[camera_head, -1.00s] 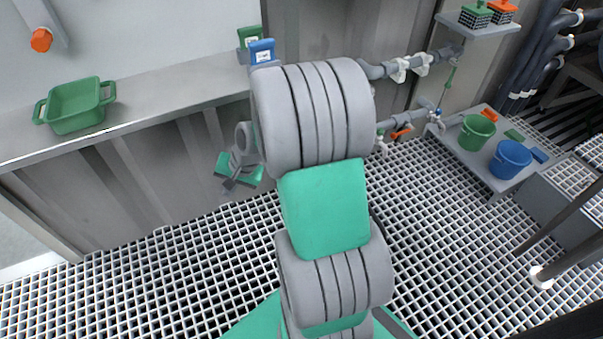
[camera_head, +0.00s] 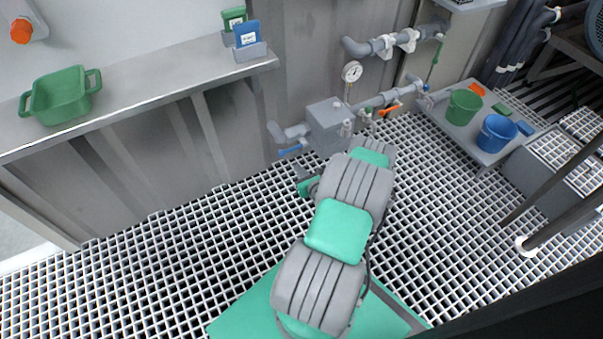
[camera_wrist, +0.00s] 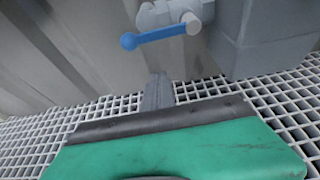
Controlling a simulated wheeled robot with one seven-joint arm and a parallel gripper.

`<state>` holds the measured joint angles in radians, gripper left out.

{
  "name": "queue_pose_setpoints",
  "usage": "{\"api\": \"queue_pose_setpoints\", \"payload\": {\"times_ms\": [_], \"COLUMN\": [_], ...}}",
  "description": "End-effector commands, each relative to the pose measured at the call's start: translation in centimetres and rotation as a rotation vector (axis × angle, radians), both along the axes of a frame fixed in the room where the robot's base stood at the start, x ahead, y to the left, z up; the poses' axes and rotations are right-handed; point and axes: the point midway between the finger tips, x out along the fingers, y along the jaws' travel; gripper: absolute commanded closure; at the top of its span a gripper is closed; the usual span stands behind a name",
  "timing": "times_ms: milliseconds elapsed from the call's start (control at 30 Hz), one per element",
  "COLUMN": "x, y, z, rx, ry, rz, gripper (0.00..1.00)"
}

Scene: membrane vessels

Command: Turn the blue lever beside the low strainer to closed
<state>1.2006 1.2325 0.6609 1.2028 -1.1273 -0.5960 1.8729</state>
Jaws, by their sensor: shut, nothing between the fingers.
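The blue lever (camera_head: 292,149) sits low by the wall, just left of the grey box-shaped strainer body (camera_head: 326,122). In the wrist view the blue lever (camera_wrist: 160,35) points left from its grey pivot, nearly level, with a round knob at its left end. The grey body (camera_wrist: 270,40) stands to its right. My gripper (camera_wrist: 158,88) is shut and empty, its fingers below the lever in the picture and apart from it. In the head view my gripper (camera_head: 303,173) is partly hidden by my arm, just below the lever.
Grey pipes with a gauge (camera_head: 351,72) and an orange lever (camera_head: 391,108) run to the right of the strainer. A shelf with a green bucket (camera_head: 463,107) and a blue bucket (camera_head: 496,133) stands at right. A bench (camera_head: 130,85) runs along the left wall. The grating at left is clear.

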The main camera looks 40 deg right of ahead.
Motion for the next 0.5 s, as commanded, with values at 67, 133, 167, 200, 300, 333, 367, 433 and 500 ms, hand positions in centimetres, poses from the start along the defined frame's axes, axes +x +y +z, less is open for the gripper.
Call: {"api": "queue_pose_setpoints", "payload": {"times_ms": [67,133,167,200,300,333,367,433,500], "x": [1.7,3.1,3.7,4.5,4.8,4.7,4.7,4.7,4.7], "y": [-0.4,-0.8,-1.0,-1.2,-1.5,-1.5,-1.5,-1.4,-1.4], "z": [-1.0,-1.5,-1.8,-2.1,0.0,0.5,0.9,1.7,2.1], "rx": [-0.005,-0.005,-0.006,-0.004,-0.003,-0.003,-0.003,-0.003,-0.002], "ry": [-0.001,-0.001,0.001,0.000,0.000,0.000,0.000,0.001,0.002], "rz": [0.006,0.005,0.005,0.006,0.001,0.000,0.001,0.001,0.001], "gripper": [1.00,1.00,1.00,1.00,1.00,1.00,1.00,1.00,1.00]}}
